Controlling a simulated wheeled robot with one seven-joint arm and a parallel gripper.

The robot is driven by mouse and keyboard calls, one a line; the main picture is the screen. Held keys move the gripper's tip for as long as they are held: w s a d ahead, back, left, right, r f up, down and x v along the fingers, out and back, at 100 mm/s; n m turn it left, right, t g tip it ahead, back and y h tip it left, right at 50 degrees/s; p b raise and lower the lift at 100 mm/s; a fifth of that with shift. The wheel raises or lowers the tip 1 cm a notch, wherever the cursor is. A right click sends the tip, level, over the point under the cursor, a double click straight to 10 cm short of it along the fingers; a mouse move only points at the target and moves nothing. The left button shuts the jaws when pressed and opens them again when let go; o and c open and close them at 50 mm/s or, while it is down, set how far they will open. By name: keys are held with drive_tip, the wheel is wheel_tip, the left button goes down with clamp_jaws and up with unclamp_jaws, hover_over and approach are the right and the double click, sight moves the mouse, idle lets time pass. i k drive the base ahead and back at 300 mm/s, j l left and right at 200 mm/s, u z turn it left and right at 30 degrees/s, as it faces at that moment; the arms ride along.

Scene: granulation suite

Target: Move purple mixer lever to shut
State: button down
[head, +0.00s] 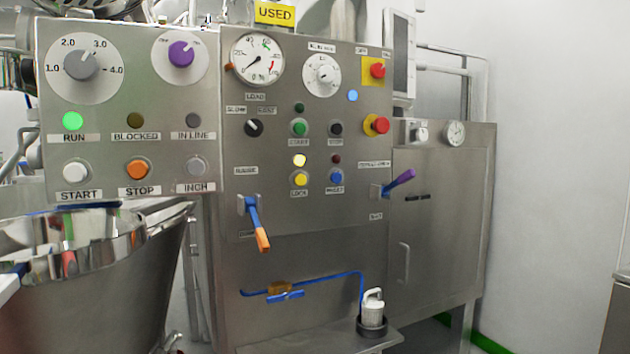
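The purple mixer lever (400,181) is on the right part of the steel control panel (300,225) in the head view. Its handle points to the right and slightly up from a small metal mount (380,190). One small label (374,164) is above it and another (376,216) is below it; both are too blurred to read surely. My gripper is not in view.
A blue lever with an orange tip (257,225) hangs down left of the purple one. A red knob (377,125) is above the purple lever. A blue pipe (320,280) and a small ledge (350,340) are below. A steel cabinet (445,240) stands at right.

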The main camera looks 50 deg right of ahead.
sight(408, 175)
drive_tip(key=l+u, duration=0.8)
drive_tip(key=l, duration=0.15)
drive_tip(key=k+l+u, duration=0.1)
drive_tip(key=l+u, duration=0.3)
drive_tip(key=k+l+u, duration=0.15)
drive_tip(key=l+u, duration=0.25)
drive_tip(key=k+l+u, duration=0.2)
drive_tip(key=l+u, duration=0.2)
drive_tip(key=k+l+u, duration=0.15)
drive_tip(key=k+l, duration=0.6)
drive_tip(key=l, duration=0.25)
drive_tip(key=k+l+u, duration=0.1)
drive_tip(key=k+l, duration=0.75)
